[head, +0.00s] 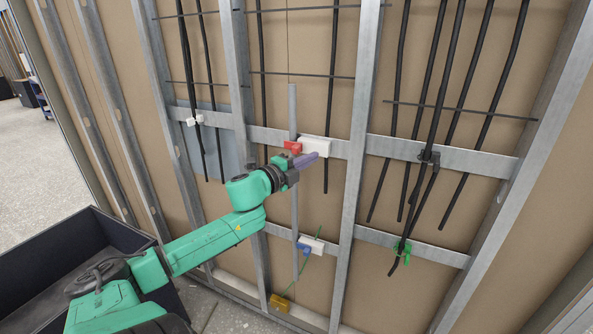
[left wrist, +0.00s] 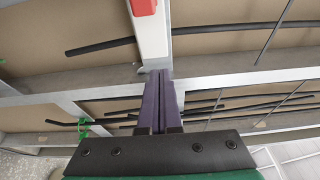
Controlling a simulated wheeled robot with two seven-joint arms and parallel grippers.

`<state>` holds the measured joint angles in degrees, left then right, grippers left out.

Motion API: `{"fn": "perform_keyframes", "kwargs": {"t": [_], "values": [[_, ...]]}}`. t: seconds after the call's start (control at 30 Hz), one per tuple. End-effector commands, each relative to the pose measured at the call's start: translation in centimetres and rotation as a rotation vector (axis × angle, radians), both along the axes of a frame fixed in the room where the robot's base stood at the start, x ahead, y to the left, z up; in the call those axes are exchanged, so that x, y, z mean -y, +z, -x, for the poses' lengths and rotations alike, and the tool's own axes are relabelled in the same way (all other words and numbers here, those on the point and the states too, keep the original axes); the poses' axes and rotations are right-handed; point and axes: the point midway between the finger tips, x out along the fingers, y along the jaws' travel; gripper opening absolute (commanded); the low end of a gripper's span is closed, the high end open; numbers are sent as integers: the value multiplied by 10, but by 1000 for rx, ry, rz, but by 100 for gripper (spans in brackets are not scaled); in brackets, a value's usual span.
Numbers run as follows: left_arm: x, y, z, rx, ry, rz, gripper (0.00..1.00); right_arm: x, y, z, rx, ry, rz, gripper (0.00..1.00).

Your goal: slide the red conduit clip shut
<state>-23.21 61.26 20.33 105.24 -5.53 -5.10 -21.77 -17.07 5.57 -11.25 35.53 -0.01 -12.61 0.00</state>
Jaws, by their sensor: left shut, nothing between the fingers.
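The red conduit clip (head: 292,147) sits at the left end of a white block (head: 318,144) on the upper cross rail. The grey vertical conduit (head: 293,110) runs up behind or through the clip; I cannot tell which. In the left wrist view, the red part (left wrist: 143,7) shows at the top edge on the white block (left wrist: 152,42). My left gripper (head: 313,157) is shut and empty, its purple fingers just below the white block. In the left wrist view, the fingertips (left wrist: 160,73) reach the block's near end; contact is unclear. My right gripper is out of view.
A blue clip (head: 304,248) with a white block sits on the lower rail below. A green clip (head: 402,246) is at lower right. Black cables (head: 443,90) hang at right between metal studs. A dark bin (head: 70,255) stands at lower left.

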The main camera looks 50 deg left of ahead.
Motion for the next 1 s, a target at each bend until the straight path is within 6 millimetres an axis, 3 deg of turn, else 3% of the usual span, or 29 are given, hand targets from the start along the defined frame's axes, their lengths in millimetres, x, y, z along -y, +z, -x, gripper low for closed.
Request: {"fn": "perform_keyframes", "kwargs": {"t": [0.13,0.3,0.4,0.63,1.0], "values": [[0,-3,26,-6,1,4,0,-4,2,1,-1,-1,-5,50],[0,-2,57,-4,1,4,0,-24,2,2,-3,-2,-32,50],[0,-1,68,-2,1,3,0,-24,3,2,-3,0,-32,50],[0,0,73,1,0,1,0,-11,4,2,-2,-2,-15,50],[0,0,73,0,0,2,0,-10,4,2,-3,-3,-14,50]]}}
